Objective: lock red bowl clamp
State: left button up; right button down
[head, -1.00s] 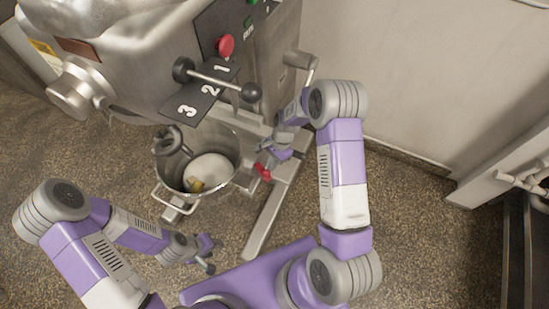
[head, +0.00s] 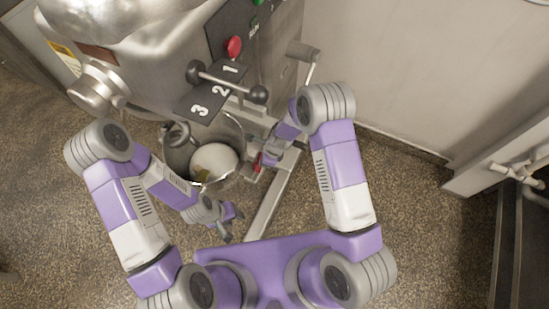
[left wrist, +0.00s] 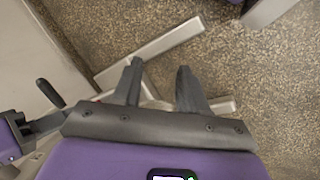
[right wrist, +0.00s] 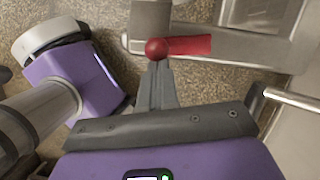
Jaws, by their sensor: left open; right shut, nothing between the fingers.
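The red bowl clamp shows in the right wrist view as a red bar (right wrist: 190,46) with a red ball end (right wrist: 156,49), lying along a grey metal arm. In the head view a small red part of it (head: 258,162) shows at the bowl's right side. My right gripper (right wrist: 157,66) is shut and empty, its fingertips at or very near the red ball; contact cannot be told. The metal mixer bowl (head: 240,176) stands under the mixer. My left gripper (head: 233,224) is open and empty, in front of the bowl to the lower right; its fingers also show in the left wrist view (left wrist: 158,68).
The mixer (head: 150,50) towers behind the bowl, with a ball-ended lever (head: 228,83) and a red button (head: 234,46). A mixer foot (head: 268,208) runs forward along the floor. A wall stands at the back right. Open floor (head: 425,225) lies right.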

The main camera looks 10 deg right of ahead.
jog(key=shift+a, duration=0.35)
dwell(0.6)
jog(key=s+d+r+p, duration=0.2)
jog(key=d+r+p, duration=0.4)
jog(key=r+p, duration=0.3)
jog(key=shift+s+d+r, duration=0.2)
jog(key=shift+s+r, duration=0.1)
jog(key=shift+r, duration=0.35)
jog(key=s+d+f+n+y, duration=0.1)
jog(key=s+f+n, duration=0.1)
jog(key=s+n, duration=1.6)
